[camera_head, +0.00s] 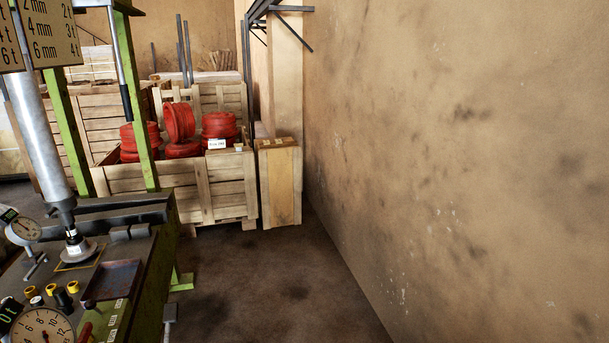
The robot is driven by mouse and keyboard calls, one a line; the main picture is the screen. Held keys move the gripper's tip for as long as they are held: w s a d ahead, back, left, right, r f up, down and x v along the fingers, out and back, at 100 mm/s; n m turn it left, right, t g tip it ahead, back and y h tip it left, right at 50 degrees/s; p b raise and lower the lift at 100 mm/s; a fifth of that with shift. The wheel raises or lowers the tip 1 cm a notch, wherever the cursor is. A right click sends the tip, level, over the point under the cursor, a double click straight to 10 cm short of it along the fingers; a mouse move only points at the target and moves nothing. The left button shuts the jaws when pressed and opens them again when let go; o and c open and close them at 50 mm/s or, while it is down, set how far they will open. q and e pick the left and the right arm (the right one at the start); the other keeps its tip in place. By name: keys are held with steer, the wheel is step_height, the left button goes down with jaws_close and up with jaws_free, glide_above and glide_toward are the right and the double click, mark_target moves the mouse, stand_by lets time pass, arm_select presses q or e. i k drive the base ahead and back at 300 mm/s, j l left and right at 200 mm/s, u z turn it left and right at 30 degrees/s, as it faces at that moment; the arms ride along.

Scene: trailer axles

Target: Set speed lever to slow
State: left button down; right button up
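A green-framed press (138,125) stands at the left edge with a silver cylinder (42,140) tilted in the picture. Its dark bench (130,250) carries a round pressure gauge (42,328) at the bottom left. A small red part (86,331) sits beside the gauge, partly cut by the bottom edge. I cannot tell whether it is the speed lever, nor read any slow or fast setting. Neither of my grippers shows in this view.
A dial gauge (22,229) and several yellow rings (51,289) sit on the bench. Behind it, a wooden crate (225,190) holds red wheel-like parts (180,122). A bare wall (460,150) runs along the right. The floor (270,280) between is clear.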

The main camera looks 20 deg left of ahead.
mark_target(90, 303)
steer(key=i+l+u, duration=0.25)
steer(key=u, duration=0.2)
steer(key=i+l+u, duration=0.15)
steer(key=l+u, duration=0.25)
steer(key=i+l+u, duration=0.1)
steer(key=l+u, duration=0.25)
steer(key=l, duration=0.3)
